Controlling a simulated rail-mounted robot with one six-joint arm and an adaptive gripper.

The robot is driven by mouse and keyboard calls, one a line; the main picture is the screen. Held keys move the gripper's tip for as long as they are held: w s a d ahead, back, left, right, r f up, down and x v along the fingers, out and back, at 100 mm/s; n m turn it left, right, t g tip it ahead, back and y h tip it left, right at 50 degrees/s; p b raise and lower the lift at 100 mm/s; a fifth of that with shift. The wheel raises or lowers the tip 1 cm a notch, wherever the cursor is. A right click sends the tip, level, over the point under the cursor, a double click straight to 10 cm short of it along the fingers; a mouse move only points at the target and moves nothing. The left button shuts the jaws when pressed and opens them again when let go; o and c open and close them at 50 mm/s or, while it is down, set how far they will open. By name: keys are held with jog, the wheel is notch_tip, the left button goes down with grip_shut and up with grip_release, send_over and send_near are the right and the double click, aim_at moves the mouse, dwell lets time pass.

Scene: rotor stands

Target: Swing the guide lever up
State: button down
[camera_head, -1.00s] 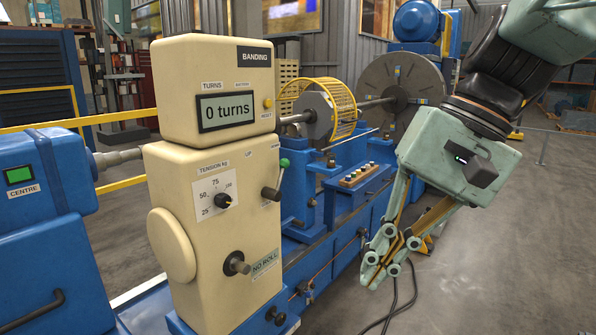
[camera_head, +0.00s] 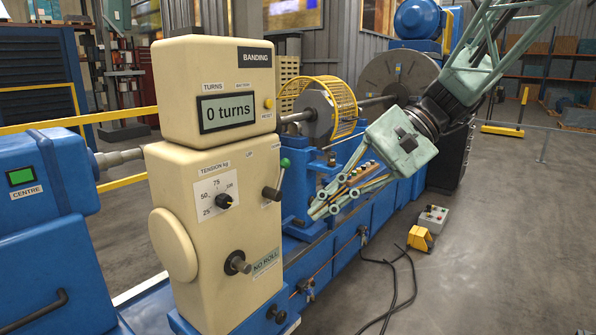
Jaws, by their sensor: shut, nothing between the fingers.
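A short lever with a green knob (camera_head: 284,163) is on the right side of the cream banding unit (camera_head: 209,130). I take it to be the guide lever. My gripper (camera_head: 316,211) is shut and empty. It is to the right of the lever and lower than the knob, with its fingertips pointing left and down. A gap shows between the fingertips and the lever in this view.
The unit's display (camera_head: 226,113) reads 0 turns. A tension dial (camera_head: 224,201) and a dark knob (camera_head: 237,263) are on its front. Behind my gripper runs the blue machine bed (camera_head: 345,236) with a yellow caged rotor (camera_head: 325,107). A yellow pedal (camera_head: 420,238) and cables lie on the floor.

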jog(key=w+a+f+m+y+p, duration=0.1)
jog(key=w+y, duration=0.2)
jog(key=w, duration=0.9)
jog(key=w+a+f+m+y+p, duration=0.15)
jog(key=w+y, duration=0.25)
jog(key=w, duration=0.7)
jog(key=w+d+f+m+t+y, duration=0.1)
jog(key=w+d+f+t+y, duration=0.1)
jog(key=w+f, duration=0.3)
jog(key=w+d+f+m+t+y, duration=0.1)
jog(key=w+d+f, duration=0.4)
jog(key=w, duration=0.7)
jog(key=shift+w+t+y+p, duration=0.25)
jog(key=shift+t+y+p, duration=0.15)
jog(key=shift+t+y, duration=0.5)
jog(key=shift+g+y, duration=0.3)
jog(key=s+r+b+x, duration=0.1)
jog(key=s+x, duration=0.1)
jog(key=x, duration=1)
jog(key=shift+a+r+b, duration=0.2)
jog(key=shift+r+b, duration=0.05)
jog(key=shift+b, duration=0.1)
jog(key=shift+s, duration=0.15)
